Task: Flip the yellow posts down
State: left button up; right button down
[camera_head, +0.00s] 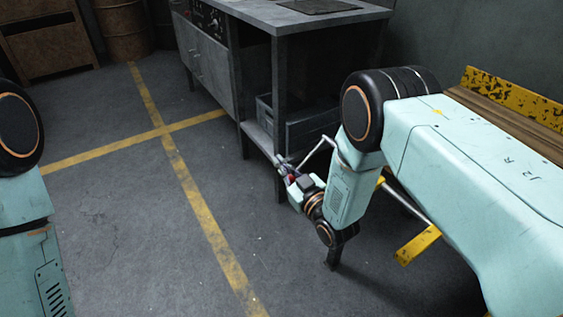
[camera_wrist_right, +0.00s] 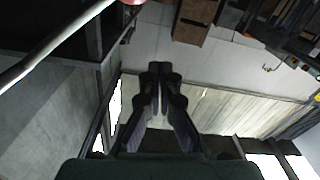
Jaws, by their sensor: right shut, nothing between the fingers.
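A yellow piece (camera_head: 418,244) shows below my right arm in the head view, at the lower end of a pale rod (camera_head: 408,207). A smaller yellow bit (camera_head: 380,182) shows beside my right forearm. My arm hides much of this area, so I cannot tell whether these are the posts or how they stand. My right gripper (camera_head: 283,164) is shut and empty, near the dark bench's leg and lower shelf. Its closed fingers show in the right wrist view (camera_wrist_right: 160,72). My left gripper is out of view; only part of my left arm shows.
A grey metal workbench (camera_head: 300,16) stands behind my right gripper, with a box (camera_head: 265,110) on its lower shelf. A yellow-and-black worn panel (camera_head: 515,97) is at the right. A rusty barrel (camera_head: 124,30) stands at the back. The floor at left centre is clear.

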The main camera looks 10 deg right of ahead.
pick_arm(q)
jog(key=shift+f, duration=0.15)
pick_arm(e)
jog(key=shift+f, duration=0.3)
jog(key=shift+r, duration=0.1)
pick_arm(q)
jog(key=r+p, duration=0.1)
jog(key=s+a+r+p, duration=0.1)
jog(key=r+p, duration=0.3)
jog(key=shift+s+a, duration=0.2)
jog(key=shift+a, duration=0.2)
pick_arm(e)
jog(key=s+d+r, duration=0.1)
jog(key=s+r, duration=0.1)
jog(key=s, duration=0.7)
jog(key=shift+r, duration=0.25)
jog(key=shift+d, duration=0.1)
